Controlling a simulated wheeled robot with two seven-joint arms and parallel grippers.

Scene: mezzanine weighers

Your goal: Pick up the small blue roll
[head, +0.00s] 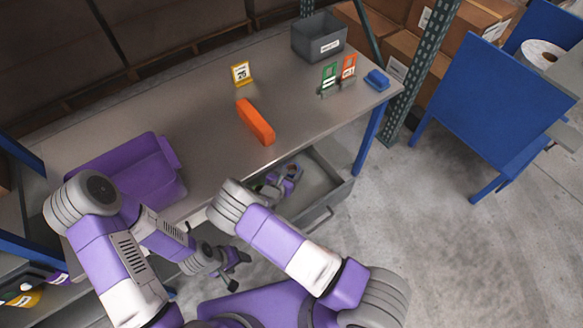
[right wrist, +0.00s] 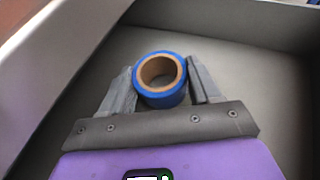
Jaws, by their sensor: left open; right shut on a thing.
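The small blue roll (right wrist: 162,100) has a brown cardboard core and shows in the right wrist view between the two grey fingers of my right gripper (right wrist: 163,72). The fingers touch it on both sides, so the gripper is shut on it. In the head view my right gripper (head: 292,176) is down inside the open drawer (head: 322,187) under the bench; I cannot make out the roll clearly there. My left gripper (head: 234,279) is open and empty, low in front of the bench, apart from the drawer.
On the bench (head: 203,108) are a purple bin (head: 128,172), an orange block (head: 256,122), a yellow sign (head: 241,73), green (head: 329,78) and orange tags (head: 348,69), a blue object (head: 377,80) and a grey bin (head: 318,38). The floor right is clear up to a blue cart (head: 495,95).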

